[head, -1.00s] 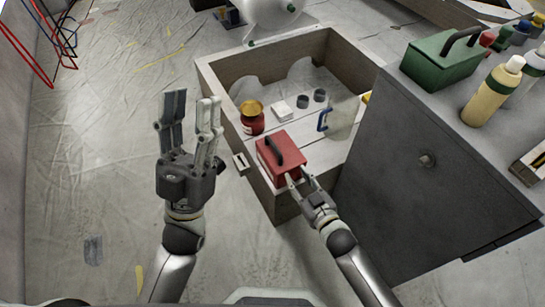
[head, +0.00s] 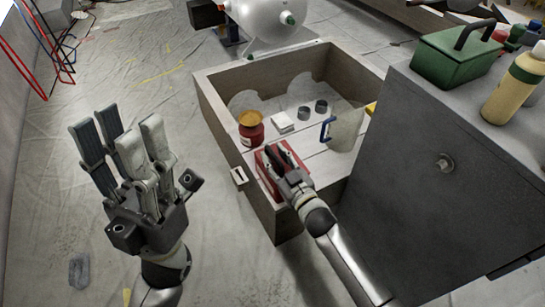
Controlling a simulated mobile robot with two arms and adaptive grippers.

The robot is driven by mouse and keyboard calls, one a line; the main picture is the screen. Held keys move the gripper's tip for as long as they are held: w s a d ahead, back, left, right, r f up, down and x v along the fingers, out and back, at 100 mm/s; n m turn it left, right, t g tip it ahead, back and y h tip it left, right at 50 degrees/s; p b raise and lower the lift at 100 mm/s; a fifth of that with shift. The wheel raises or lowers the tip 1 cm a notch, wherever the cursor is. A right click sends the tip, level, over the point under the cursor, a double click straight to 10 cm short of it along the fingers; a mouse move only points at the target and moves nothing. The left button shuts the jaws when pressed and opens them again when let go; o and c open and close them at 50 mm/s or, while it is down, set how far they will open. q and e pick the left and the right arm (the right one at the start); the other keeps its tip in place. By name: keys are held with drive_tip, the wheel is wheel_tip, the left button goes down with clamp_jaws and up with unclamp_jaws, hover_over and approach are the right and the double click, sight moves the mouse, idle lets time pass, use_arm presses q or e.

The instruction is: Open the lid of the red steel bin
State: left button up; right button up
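The red steel bin (head: 265,180) sits inside the open drawer, at its near left corner. My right gripper (head: 274,158) is over the bin and hides much of its top and its black handle. Its dark fingers lie across the top, and I cannot tell whether they touch the handle or are closed on it. The lid shows no visible gap, though most of it is hidden. My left gripper (head: 118,140) is open and empty, fingers pointing up, over the floor left of the drawer.
The wooden drawer (head: 222,118) also holds a red jar (head: 251,130), a white block (head: 282,122), two grey cups and a clear jug (head: 346,130). A grey cabinet (head: 425,190) with a green box (head: 455,57) and bottles stands right.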

drive_tip(key=shift+x, duration=1.05)
clamp_jaws()
